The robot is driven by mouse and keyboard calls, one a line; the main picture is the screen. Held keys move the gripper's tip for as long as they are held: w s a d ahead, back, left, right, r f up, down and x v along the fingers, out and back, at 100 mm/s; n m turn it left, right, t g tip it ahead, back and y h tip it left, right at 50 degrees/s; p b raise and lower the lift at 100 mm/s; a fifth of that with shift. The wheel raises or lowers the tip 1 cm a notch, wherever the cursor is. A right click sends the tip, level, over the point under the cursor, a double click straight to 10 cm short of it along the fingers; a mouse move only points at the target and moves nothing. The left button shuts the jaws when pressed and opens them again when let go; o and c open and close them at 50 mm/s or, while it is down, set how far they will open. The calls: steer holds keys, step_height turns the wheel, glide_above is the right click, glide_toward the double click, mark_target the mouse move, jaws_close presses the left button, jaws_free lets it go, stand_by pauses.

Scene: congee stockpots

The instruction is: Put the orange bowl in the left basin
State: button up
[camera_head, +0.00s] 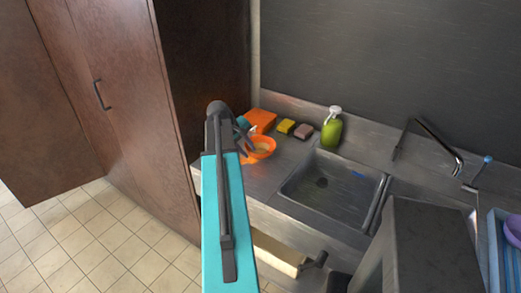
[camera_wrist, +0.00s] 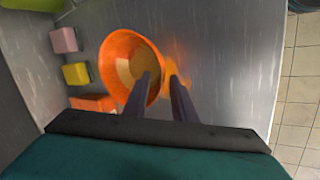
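The orange bowl (camera_head: 265,152) stands on the steel counter left of the basin, and it also shows in the wrist view (camera_wrist: 112,48). Its inside looks paler. My gripper (camera_head: 243,133) is at the bowl's left side in the head view. In the wrist view my gripper (camera_wrist: 160,80) has its fingers apart, one over the bowl's inside and one outside the rim. The rim lies between them; I cannot tell whether they touch it. The left basin (camera_head: 318,194) is an empty-looking steel sink with a dark drain and a small blue item.
An orange block (camera_head: 262,117), a yellow sponge (camera_head: 286,126), a pink sponge (camera_head: 303,131) and a green bottle (camera_head: 332,131) stand along the back. A faucet (camera_head: 440,144) rises at right. A brown cabinet (camera_head: 125,100) borders the counter's left.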

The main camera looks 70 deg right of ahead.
steer(key=shift+x, duration=0.85)
steer(key=shift+c, duration=0.2)
jaws_close()
